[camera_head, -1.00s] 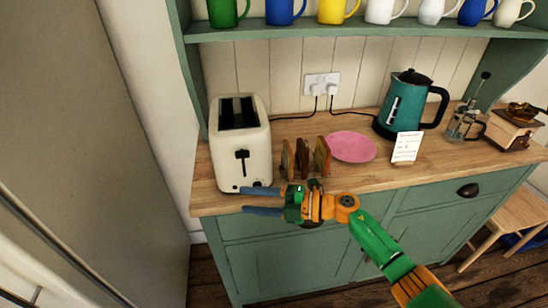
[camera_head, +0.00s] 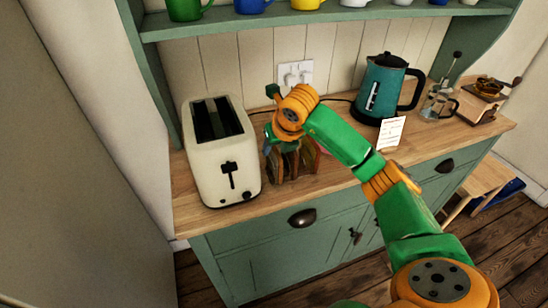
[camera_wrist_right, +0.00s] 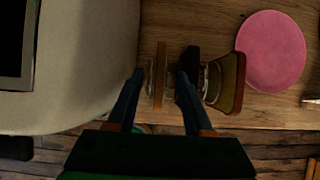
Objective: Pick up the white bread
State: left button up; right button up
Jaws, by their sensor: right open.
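Several bread slices stand upright in a row beside the toaster. In the right wrist view they are a thin brown-edged slice (camera_wrist_right: 159,88), a dark slice (camera_wrist_right: 190,62) and a tan slice (camera_wrist_right: 228,84). I cannot tell for certain which is the white bread. My right gripper (camera_wrist_right: 160,74) points down over the row, open, its fingers on either side of the thin brown-edged slice. The right finger is close to the dark slice. In the head view the right gripper (camera_head: 279,145) and arm partly hide the slices. My left gripper is not in view.
A cream toaster (camera_head: 221,155) stands close on the left. A pink plate (camera_wrist_right: 271,52) lies to the right. A teal kettle (camera_head: 382,88), a small white card (camera_head: 391,132) and a coffee press (camera_head: 438,105) stand farther right. A mug shelf (camera_head: 240,26) overhangs behind.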

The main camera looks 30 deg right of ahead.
jog(key=shift+w+f, duration=0.1)
jog(key=shift+w, duration=0.05)
jog(key=shift+c, duration=0.2)
grip_shut()
